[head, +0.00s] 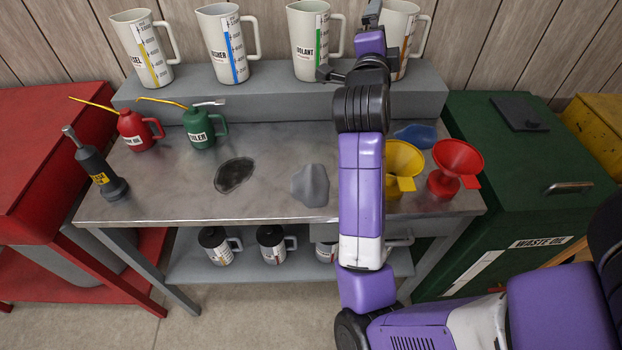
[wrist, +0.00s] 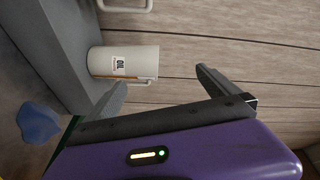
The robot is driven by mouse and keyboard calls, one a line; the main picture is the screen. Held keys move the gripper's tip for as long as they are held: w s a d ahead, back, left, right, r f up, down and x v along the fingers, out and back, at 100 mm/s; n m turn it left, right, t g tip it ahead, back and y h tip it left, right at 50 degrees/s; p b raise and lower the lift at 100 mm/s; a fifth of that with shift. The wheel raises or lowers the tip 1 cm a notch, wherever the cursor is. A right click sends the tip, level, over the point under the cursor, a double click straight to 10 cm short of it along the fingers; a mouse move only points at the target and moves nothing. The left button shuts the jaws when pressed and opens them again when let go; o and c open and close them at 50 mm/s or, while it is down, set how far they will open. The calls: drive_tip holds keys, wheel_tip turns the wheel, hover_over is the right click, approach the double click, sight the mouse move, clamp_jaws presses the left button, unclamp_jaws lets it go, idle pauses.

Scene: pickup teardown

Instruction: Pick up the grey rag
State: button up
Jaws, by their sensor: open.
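The grey rag (head: 310,186) lies crumpled on the metal workbench (head: 270,208), right of a dark patch and just left of my arm. My gripper (head: 371,18) is raised at the back of the bench, up by the jugs, well above and away from the grey rag. The wrist view shows its two fingers (wrist: 158,86) spread apart with nothing between them. The grey rag does not show in the wrist view.
A blue rag (head: 416,134), a yellow funnel (head: 403,162) and a red funnel (head: 455,168) are right of my arm. Several jugs, including the oil jug (wrist: 125,62), stand on the raised shelf (head: 270,88). A black patch (head: 235,175) lies left of the grey rag.

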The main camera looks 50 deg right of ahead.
wheel_tip(320, 180, down, 5)
drive_tip(key=s+d+m+g+y, duration=0.1)
drive_tip(key=s+m+g+y, duration=0.2)
drive_tip(key=m, duration=0.5)
drive_tip(key=m+g+y+p, duration=0.1)
drive_tip(key=m+g+y, duration=0.1)
drive_tip(key=m+y, duration=0.95)
hover_over(311, 173)
drive_tip(key=shift+n+y, duration=0.65)
drive_tip(key=shift+n, duration=0.1)
drive_tip(key=f, duration=0.8)
drive_tip(key=a+f, duration=0.1)
drive_tip(key=f, duration=0.4)
drive_tip(key=shift+s, duration=0.15)
drive_tip(key=shift+a+f, duration=0.1)
drive_tip(key=shift+f, duration=1)
drive_tip(key=f, duration=0.1)
drive_tip(key=d+f, duration=0.1)
drive_tip(key=f, duration=0.1)
drive_tip(key=f+p, duration=0.1)
drive_tip(key=f, duration=0.1)
drive_tip(key=shift+w+d+f, duration=0.2)
drive_tip(key=shift+w+f, duration=0.05)
drive_tip(key=c, duration=1.4)
